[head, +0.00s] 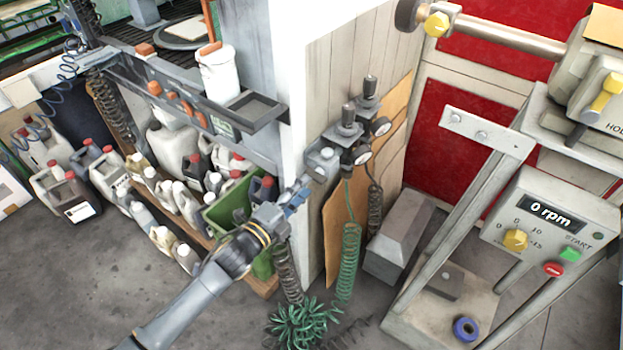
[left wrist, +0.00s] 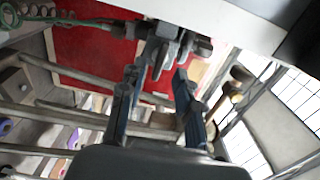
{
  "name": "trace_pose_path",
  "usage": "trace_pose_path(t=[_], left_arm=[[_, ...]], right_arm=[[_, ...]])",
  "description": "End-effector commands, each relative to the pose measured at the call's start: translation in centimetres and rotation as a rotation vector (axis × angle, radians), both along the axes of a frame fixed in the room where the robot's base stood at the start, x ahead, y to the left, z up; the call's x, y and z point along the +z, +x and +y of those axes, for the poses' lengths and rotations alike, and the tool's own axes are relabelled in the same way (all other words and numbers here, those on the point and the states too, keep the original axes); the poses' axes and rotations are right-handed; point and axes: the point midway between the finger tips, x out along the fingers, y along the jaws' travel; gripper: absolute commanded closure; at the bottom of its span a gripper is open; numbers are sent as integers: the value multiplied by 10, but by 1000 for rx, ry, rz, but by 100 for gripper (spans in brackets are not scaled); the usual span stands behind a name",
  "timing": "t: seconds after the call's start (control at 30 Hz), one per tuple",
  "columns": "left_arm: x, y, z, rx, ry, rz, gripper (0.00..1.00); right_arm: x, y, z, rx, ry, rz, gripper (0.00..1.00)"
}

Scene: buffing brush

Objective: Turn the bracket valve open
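The bracket valve assembly (head: 343,140) is fixed to the pale wall corner in the head view. It has grey fittings, dark knobs on top and round gauges. Coiled hoses, one green and others dark, hang below it. My left gripper (head: 303,188) is just left of and below the assembly's left end. In the left wrist view, my left gripper (left wrist: 157,74) has its two blue-grey fingers spread apart. The dark valve fittings (left wrist: 170,48) show ahead, around the gap between the fingertips. I cannot tell whether anything touches. My right gripper is not in view.
A machine with an rpm panel (head: 540,225) stands at the right. Several jugs (head: 185,160) and a green bin (head: 225,215) stand at the left. A grey block (head: 398,240) lies below the valve. Grey floor (head: 60,290) is clear at lower left.

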Motion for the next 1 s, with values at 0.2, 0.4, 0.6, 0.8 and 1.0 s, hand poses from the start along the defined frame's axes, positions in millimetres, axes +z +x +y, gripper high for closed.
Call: trace_pose_path(t=[0.2, 0.4, 0.6, 0.8, 1.0], left_arm=[[0, 26, -19, 1, 0, 1, 67], [0, 33, -24, 0, 0, 1, 67], [-1, 33, -24, 0, 0, 1, 67], [-1, 33, -24, 0, 0, 1, 100], [-1, 33, -24, 1, -2, 4, 100]], right_arm=[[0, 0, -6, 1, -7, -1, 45], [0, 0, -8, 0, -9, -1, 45], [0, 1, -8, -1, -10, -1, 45], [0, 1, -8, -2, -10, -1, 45], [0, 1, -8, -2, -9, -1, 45]])
